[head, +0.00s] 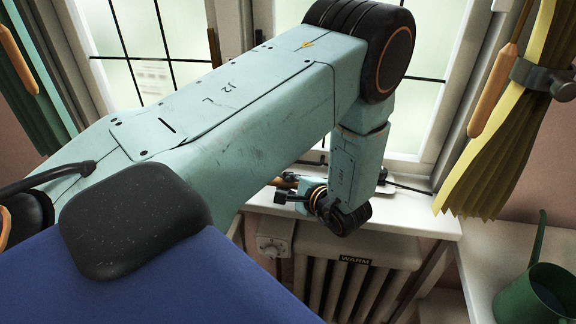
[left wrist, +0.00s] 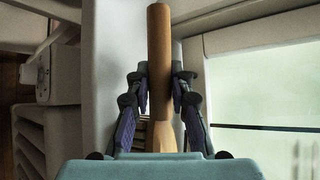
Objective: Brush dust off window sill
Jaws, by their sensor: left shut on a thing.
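My left gripper (head: 292,190) is low over the white window sill (head: 415,214) in the head view, partly hidden behind my own teal arm. In the left wrist view, my left gripper (left wrist: 160,85) is shut on a brush's wooden handle (left wrist: 159,40). The handle lies between the two dark fingers and widens at its lower end. The brush's bristles are not visible. The sill (left wrist: 112,45) runs beside the handle in the left wrist view. I cannot make out dust on it. My right gripper is not in view.
A radiator (head: 352,277) marked "WARM" stands below the sill, with a dial (head: 270,246) at its left. A yellow curtain (head: 495,150) hangs at the right, and a green curtain (head: 28,85) at the left. A green watering can (head: 522,300) is at lower right.

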